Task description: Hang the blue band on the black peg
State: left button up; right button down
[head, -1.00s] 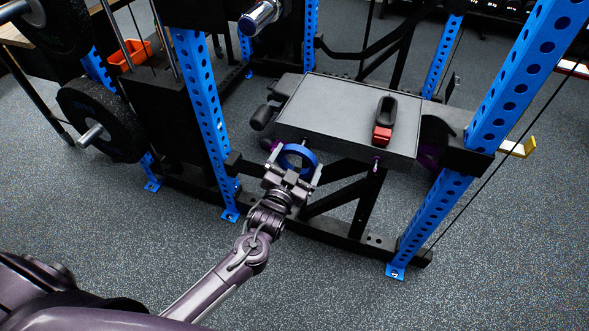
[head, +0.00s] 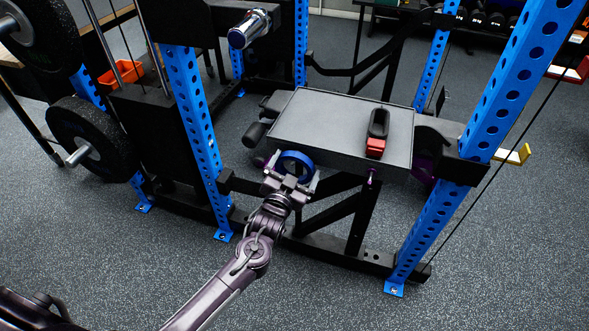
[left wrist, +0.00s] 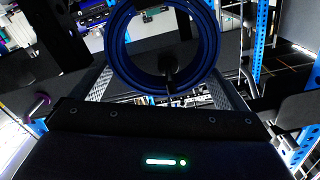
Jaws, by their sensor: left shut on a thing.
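The blue band (head: 281,160) is a ring held upright in my left gripper (head: 291,182), which is shut on its lower part. In the head view the band stands right at the front face of a dark grey box. In the left wrist view the band (left wrist: 119,68) rises between the fingers of my left gripper (left wrist: 162,90). A small dark peg-like shape (left wrist: 168,64) shows inside the ring's opening; I cannot tell whether it is the black peg, or whether the band is around it or in front of it. My right gripper is not in view.
The grey-topped box (head: 325,118) carries a black and red block (head: 377,135). Weight plates (head: 90,138) stand left. The floor in front is open.

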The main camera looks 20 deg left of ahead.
pick_arm(q)
jog(key=shift+r, duration=0.1)
dwell(0.3)
jog(key=o, duration=0.7)
jog(key=s, duration=0.8)
jog(key=s+a+f+g, duration=0.1)
jog(key=s+f+g, duration=0.25)
jog(key=f, duration=0.65)
jog(key=s+a+f+g, duration=0.2)
jog(key=s+f, duration=0.2)
jog(key=f, duration=0.5)
jog(key=s+a+f+g, duration=0.15)
jog(key=s+f, duration=0.25)
jog(key=f, duration=0.6)
jog(key=s+f+g, duration=0.3)
jog(key=s+f, duration=0.3)
jog(key=s, duration=0.4)
jog(key=s+f+n+g+p, duration=0.1)
jog(key=s+f+g, duration=0.2)
jog(key=s+f, duration=0.3)
jog(key=s+a+f+n+g+p, duration=0.1)
jog(key=s+f+g, duration=0.3)
jog(key=s, duration=1.1)
jog(key=shift+s+a+f+y, duration=0.1)
jog(key=shift+s+f+y, duration=0.1)
jog(key=shift+f, duration=0.3)
jog(key=shift+s+f+y, duration=0.1)
jog(key=shift+s+f, duration=0.1)
jog(key=shift+f, duration=0.25)
